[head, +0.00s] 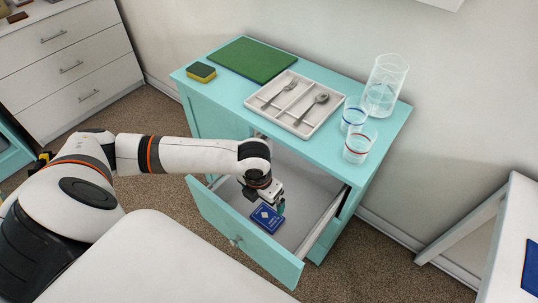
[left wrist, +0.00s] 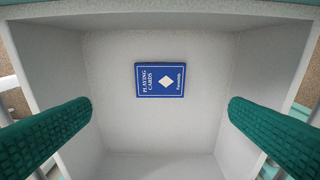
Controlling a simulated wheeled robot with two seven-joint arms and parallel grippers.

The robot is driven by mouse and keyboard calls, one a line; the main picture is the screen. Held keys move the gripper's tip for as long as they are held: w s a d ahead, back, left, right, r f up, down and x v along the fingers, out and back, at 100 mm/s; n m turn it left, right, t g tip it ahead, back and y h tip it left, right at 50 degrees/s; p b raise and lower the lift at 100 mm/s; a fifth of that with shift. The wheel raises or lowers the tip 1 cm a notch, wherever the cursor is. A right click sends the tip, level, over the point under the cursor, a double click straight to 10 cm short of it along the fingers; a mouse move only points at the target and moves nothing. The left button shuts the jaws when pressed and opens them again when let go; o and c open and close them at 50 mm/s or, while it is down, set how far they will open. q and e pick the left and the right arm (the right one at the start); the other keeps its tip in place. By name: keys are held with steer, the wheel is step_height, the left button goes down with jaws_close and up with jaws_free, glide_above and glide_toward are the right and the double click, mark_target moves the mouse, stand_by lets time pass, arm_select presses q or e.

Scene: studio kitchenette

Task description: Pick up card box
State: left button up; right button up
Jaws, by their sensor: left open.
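The card box (head: 266,218) is blue with a white diamond and lies flat in the open drawer (head: 320,221) of the turquoise cabinet. In the left wrist view the card box (left wrist: 160,80) shows "PLAYING CARDS" and lies on the white drawer floor, apart from the walls. My left gripper (head: 268,203) is over the drawer, above the card box. Its two green fingers (left wrist: 158,130) are wide apart and empty, with the box between and beyond them. My right gripper is not in view.
The cabinet top holds a green board (head: 252,60), a sponge (head: 201,72), a cutlery tray (head: 320,118) with fork and spoon, two glasses and a clear pitcher (head: 384,85). Drawer walls surround the card box. A white table (head: 510,250) stands at the right.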

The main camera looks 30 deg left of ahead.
arm_select(q)
step_height(320, 180, down, 2)
steer(key=b, duration=0.1)
glide_above(267, 217)
steer(key=f, duration=0.7)
steer(key=shift+s+f+b, duration=0.1)
steer(key=shift+s+b, duration=0.25)
steer(key=shift+b, duration=0.05)
steer(key=shift+w+f, duration=0.2)
steer(key=shift+f, duration=1)
steer(key=shift+w+f, duration=0.15)
steer(key=shift+f, duration=1)
steer(key=c, duration=0.9)
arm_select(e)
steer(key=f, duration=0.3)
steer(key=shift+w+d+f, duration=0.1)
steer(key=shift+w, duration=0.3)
